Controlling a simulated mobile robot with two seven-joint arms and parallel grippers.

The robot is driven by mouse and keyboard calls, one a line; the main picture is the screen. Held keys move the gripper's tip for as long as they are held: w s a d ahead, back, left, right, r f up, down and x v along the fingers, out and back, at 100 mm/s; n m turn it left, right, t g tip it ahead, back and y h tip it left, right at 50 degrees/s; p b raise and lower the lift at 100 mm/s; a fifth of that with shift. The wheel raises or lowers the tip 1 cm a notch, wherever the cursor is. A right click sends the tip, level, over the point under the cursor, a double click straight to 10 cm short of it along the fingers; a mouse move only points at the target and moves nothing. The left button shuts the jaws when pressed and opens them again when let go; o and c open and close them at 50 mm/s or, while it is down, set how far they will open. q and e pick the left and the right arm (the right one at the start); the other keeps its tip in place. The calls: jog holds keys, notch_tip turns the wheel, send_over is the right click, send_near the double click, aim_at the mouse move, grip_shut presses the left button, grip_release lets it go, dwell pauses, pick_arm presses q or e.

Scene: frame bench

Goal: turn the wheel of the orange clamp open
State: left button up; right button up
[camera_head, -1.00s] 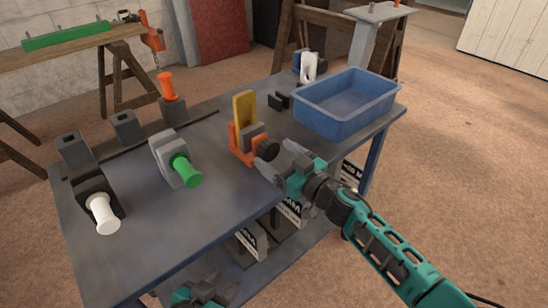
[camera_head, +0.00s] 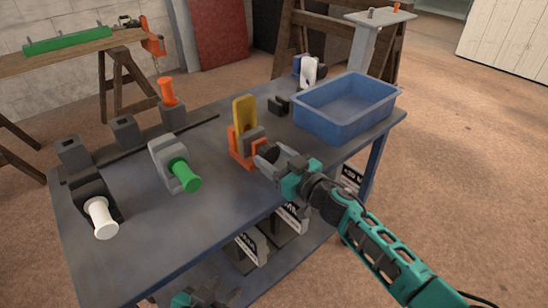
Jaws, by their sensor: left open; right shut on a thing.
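The orange clamp (camera_head: 235,145) stands on the bench. It has a grey jaw block and holds an upright yellow piece (camera_head: 245,111). The clamp's dark wheel (camera_head: 267,154) faces the front right and is partly hidden by my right gripper. My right gripper (camera_head: 269,159) is shut on the wheel, its arm coming from the lower right. My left gripper (camera_head: 207,299) is low at the bottom edge, in front of the bench, open and empty, partly cut off by the frame.
A blue bin (camera_head: 345,128) stands right of the clamp. A grey block with a green handle (camera_head: 185,175) stands to its left, and a white-handled one (camera_head: 101,219) further left. Small dark blocks (camera_head: 279,106) lie behind the clamp. The bench top (camera_head: 222,205) before it is clear.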

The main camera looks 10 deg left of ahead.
jog(key=shift+c, duration=0.8)
jog(key=n, duration=0.5)
jog(key=shift+n, duration=0.4)
jog(key=o, duration=1.1)
jog(key=shift+c, duration=0.2)
jog(key=p+v, duration=0.3)
jog(key=v, duration=1)
